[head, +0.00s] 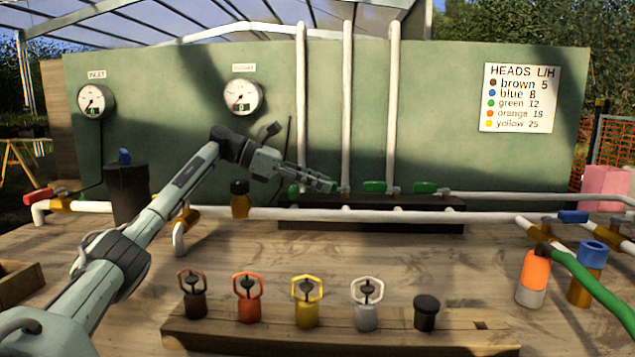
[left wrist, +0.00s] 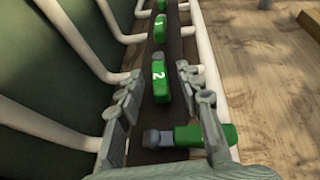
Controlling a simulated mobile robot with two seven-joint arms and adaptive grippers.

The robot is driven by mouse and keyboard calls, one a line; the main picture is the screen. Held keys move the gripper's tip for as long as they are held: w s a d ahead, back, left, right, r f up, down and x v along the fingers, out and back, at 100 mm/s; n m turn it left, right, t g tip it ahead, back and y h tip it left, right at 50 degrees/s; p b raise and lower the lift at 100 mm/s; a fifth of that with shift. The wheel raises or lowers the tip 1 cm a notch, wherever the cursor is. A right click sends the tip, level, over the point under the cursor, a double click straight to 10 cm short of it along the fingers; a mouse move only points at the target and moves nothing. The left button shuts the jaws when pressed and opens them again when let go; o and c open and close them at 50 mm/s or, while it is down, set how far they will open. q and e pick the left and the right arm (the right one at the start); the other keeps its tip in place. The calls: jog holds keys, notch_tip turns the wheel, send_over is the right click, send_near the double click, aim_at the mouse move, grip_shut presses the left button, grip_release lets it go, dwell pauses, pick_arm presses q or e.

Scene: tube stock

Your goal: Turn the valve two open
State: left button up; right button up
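The green valve handle marked 2 (left wrist: 160,82) lies lengthwise along the dark manifold strip. In the left wrist view my left gripper (left wrist: 161,86) is open, with one finger on each side of this handle and a gap on both sides. In the head view the left gripper (head: 326,184) reaches in from the left at the pipe row, partly covering handle 2. Another green handle (left wrist: 205,135) is turned crosswise close to my gripper's base. My right gripper is not in view.
White vertical pipes (head: 347,100) rise behind the handles, and a white horizontal pipe (head: 350,214) runs in front. A wooden rack (head: 340,338) with several coloured heads stands at the front. A green hose (head: 600,290) lies at right. Two gauges hang on the green panel.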

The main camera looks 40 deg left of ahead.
pick_arm(q)
jog(key=v, duration=1.2)
jog(key=shift+c, duration=0.3)
